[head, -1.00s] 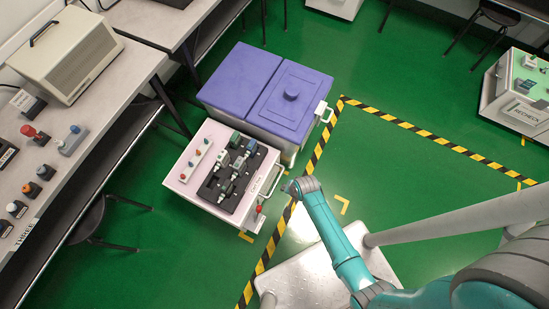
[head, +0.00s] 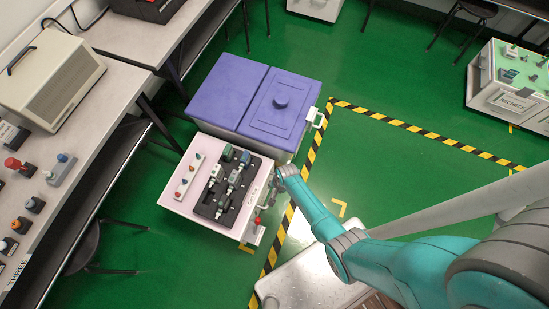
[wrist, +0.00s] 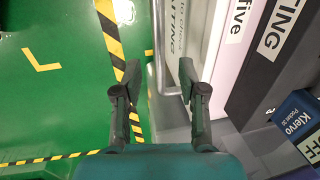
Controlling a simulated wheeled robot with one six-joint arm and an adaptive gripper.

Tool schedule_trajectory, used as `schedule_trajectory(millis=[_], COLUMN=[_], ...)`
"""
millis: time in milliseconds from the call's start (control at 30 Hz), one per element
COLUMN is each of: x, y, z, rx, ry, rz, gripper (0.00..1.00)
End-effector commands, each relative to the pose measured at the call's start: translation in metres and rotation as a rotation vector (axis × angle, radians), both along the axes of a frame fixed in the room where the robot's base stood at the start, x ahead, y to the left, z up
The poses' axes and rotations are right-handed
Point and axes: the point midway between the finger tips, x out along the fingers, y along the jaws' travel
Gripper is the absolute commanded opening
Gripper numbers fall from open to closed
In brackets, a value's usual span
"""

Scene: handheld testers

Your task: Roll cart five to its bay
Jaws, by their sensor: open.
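Cart five (head: 180,203) is a low cart with a pale pink top, carrying a black foam tray (head: 208,208) of handheld testers and a strip of coloured knobs. A grey bar handle (wrist: 158,45) stands off that side. My gripper (wrist: 160,75) is open, its fingers either side of the handle's line in the wrist view; contact cannot be told. In the head view my gripper (head: 281,173) is at the cart's right edge, its fingers too small to read.
Black-and-yellow tape (head: 420,130) bounds green floor with yellow corner marks (head: 338,208); its middle is clear. A purple-lidded grey bin (head: 228,92) stands right behind the cart. Benches (head: 110,110) and a stool line the left. A "RECHECK" cart (head: 507,92) stands at far right.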

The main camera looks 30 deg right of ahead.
Motion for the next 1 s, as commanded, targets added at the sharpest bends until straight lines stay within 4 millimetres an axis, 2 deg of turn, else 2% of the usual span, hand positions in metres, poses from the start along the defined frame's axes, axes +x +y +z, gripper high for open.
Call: schedule_trajectory(millis=[200, 400, 900, 1000], x=[0.004, 0.006, 0.006, 0.006], y=[0.002, 0.004, 0.004, 0.004], z=[-0.021, -0.034, -0.04, -0.04], rx=[0.0, 0.0, -0.001, -0.001], ry=[0.0, 0.0, -0.001, -0.001], rz=[0.001, 0.001, 0.001, 0.001], gripper=[0.41, 0.41, 0.41, 0.16])
